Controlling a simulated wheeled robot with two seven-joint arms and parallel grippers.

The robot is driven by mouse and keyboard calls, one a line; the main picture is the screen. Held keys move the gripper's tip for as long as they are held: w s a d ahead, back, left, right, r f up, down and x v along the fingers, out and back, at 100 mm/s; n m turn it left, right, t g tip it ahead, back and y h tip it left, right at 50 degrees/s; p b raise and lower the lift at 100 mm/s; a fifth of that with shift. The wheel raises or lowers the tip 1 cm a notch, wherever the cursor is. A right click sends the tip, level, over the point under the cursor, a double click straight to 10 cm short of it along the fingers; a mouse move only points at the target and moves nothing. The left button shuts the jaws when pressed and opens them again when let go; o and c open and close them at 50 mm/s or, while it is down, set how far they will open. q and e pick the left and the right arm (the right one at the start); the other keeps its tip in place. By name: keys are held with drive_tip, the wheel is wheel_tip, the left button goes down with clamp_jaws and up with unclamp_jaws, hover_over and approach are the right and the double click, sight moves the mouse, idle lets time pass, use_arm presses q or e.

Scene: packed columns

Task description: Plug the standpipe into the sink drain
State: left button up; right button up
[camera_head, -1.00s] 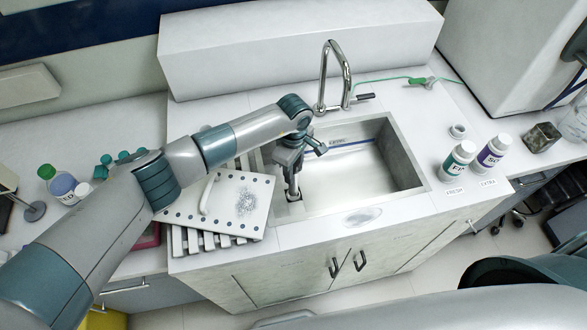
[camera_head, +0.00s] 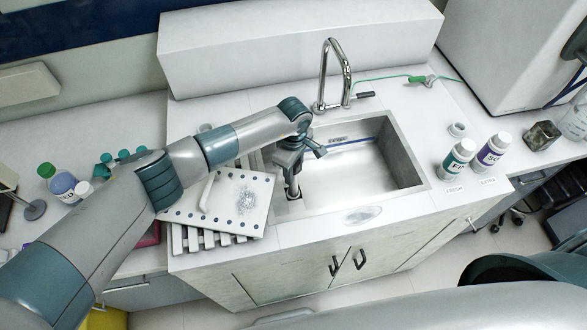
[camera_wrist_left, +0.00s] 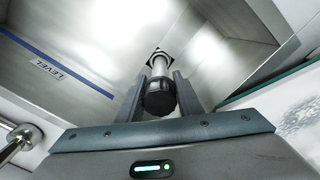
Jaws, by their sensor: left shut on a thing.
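The steel sink (camera_head: 350,180) is set into the white counter. My left gripper (camera_head: 291,180) reaches down into its left end and is shut on the standpipe. In the left wrist view the standpipe (camera_wrist_left: 160,68) is a short grey tube with a dark ribbed cap, and the cap sits between my two fingers (camera_wrist_left: 160,100). Its far end meets the drain (camera_wrist_left: 157,51), a dark-edged opening in the sink floor. The pipe looks roughly upright over the drain in the head view (camera_head: 294,195). I cannot tell how deep its end sits. My right gripper is out of view.
A curved tap (camera_head: 323,75) stands behind the sink. A white perforated board (camera_head: 228,200) lies on a slatted rack (camera_head: 205,240) at the left. Two labelled bottles, one teal (camera_head: 458,160) and one purple (camera_head: 493,151), stand at the right. The sink's right half is clear.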

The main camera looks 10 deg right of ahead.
use_arm(q)
drive_tip(key=shift+f, duration=0.95)
drive_tip(key=o, duration=1.1)
drive_tip(key=shift+r, duration=0.1)
wheel_tip(320, 180, up, 12)
drive_tip(key=shift+f, duration=0.1)
idle(0.7)
